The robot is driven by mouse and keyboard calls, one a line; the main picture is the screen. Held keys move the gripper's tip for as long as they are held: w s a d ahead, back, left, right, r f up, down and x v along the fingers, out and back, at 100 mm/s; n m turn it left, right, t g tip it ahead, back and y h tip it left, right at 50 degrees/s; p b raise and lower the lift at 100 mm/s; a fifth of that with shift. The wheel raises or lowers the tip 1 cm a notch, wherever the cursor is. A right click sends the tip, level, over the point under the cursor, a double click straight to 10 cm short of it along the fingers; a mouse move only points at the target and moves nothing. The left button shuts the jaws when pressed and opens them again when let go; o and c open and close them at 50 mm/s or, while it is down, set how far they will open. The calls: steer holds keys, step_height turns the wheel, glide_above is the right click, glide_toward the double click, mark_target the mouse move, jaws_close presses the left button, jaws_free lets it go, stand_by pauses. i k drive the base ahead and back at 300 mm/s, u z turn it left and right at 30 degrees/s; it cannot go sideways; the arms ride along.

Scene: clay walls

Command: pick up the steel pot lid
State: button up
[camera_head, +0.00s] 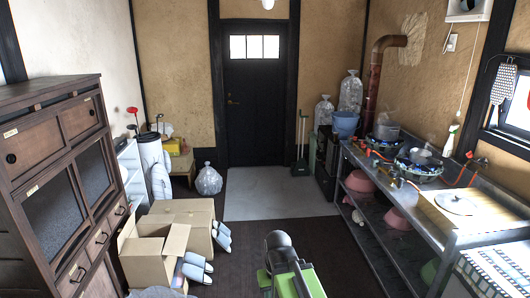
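A pale, flat, round disc with a small knob at its middle, which looks like the steel pot lid (455,203), lies on a light board on the metal counter (449,232) at the right. A steel pot (386,132) stands on the far burner, and another vessel (420,157) stands on the nearer burner. My green and black arm shows at the bottom middle, with its dark end (279,242) over the floor, well to the left of the counter and apart from the lid. Its fingers cannot be made out, and nothing is seen held.
Open cardboard boxes (155,250) and grey slippers (193,268) are on the floor at left, beside a dark wooden cabinet (55,165). The counter's lower shelf holds pink bowls (360,182). The floor (282,190) toward the black door (254,95) is clear.

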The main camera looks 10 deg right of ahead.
mark_target(455, 203)
steer(key=z, duration=0.35)
steer(key=i, duration=2.1)
steer(key=z, duration=0.75)
steer(key=i, duration=1.5)
steer(key=z, duration=0.35)
